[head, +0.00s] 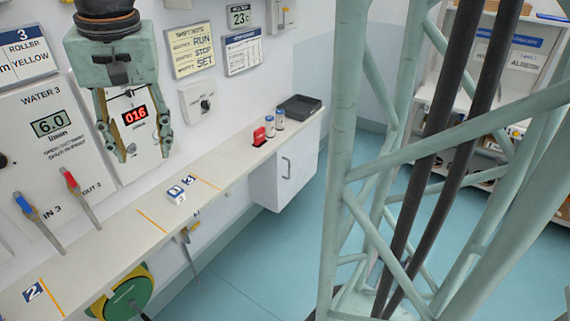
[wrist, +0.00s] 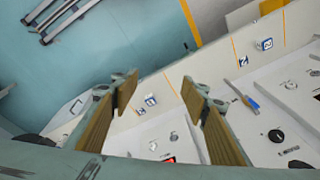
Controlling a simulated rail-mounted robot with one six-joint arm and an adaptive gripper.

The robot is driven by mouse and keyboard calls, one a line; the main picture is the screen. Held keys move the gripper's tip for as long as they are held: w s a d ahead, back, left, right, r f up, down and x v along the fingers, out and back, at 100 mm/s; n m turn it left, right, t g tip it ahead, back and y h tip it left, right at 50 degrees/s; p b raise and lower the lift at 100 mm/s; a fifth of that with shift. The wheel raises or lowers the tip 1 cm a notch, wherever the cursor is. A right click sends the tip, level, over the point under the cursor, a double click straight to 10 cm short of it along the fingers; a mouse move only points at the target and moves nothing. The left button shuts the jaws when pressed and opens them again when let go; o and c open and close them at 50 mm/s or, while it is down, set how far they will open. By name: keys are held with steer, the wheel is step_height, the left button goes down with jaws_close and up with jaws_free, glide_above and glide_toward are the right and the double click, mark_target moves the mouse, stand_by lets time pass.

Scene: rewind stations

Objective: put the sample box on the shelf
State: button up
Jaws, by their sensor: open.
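A small white box with blue markings (head: 176,195) sits on the long wall counter (head: 130,236), beside a blue number 3 label. In the wrist view this box (wrist: 151,100) shows between the fingers, well beyond them. A second white box with a blue mark (wrist: 263,44) stands by the number 2 label. I cannot tell which is the sample box. My gripper (head: 143,152) is open and empty, raised in front of the wall panels; its fingers also show in the wrist view (wrist: 157,84). A shelf unit (head: 490,62) stands at the back right, partly hidden by my column.
A red item (head: 259,138), two small bottles (head: 269,127) and a black tray (head: 300,107) stand at the counter's far end. Red and blue valve handles (head: 69,180) jut from the wall. A green reel (head: 128,297) hangs below the counter.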

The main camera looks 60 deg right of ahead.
steer(key=s+a+r+n, duration=0.1)
steer(key=s+a+n, duration=0.1)
steer(key=s, duration=1)
steer(key=s+a+n+t, duration=0.1)
steer(key=s+a+n, duration=0.2)
steer(key=s, duration=1)
steer(key=shift+s+a+r+n+t, duration=0.2)
steer(key=shift+a+r+n+t, duration=0.15)
steer(key=shift+n, duration=0.75)
steer(key=shift+s, duration=0.1)
steer(key=shift+r, duration=0.15)
steer(key=shift+r+p, duration=0.6)
steer(key=shift+d, duration=0.1)
steer(key=shift+f, duration=0.1)
